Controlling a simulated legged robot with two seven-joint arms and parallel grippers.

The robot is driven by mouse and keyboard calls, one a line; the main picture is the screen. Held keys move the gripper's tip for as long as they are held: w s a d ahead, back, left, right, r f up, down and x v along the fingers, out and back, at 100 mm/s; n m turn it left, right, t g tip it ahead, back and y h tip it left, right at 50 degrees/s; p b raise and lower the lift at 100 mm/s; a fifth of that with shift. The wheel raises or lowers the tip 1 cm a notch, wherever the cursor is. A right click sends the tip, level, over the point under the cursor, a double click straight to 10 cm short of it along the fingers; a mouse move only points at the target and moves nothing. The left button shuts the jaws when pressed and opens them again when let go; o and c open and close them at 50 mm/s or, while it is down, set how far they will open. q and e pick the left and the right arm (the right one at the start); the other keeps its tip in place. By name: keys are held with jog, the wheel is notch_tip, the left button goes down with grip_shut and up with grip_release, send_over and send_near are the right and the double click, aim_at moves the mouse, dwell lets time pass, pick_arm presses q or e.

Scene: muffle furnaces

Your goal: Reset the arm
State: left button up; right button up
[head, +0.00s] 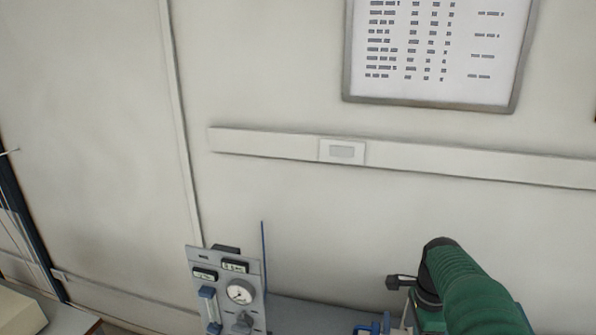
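Neither of my grippers shows in the head view, and I cannot see whether they are open or shut. A green, ribbed, rounded body (468,290) with a dark end rises at the lower right. Its lower part is cut off by the frame edge.
A grey gauge panel (240,272) with a round dial stands at the lower middle, near a thin blue upright rod (263,275). A grey bench surface (310,313) lies behind. A framed chart (440,50) and a white trunking strip (440,161) are on the wall.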

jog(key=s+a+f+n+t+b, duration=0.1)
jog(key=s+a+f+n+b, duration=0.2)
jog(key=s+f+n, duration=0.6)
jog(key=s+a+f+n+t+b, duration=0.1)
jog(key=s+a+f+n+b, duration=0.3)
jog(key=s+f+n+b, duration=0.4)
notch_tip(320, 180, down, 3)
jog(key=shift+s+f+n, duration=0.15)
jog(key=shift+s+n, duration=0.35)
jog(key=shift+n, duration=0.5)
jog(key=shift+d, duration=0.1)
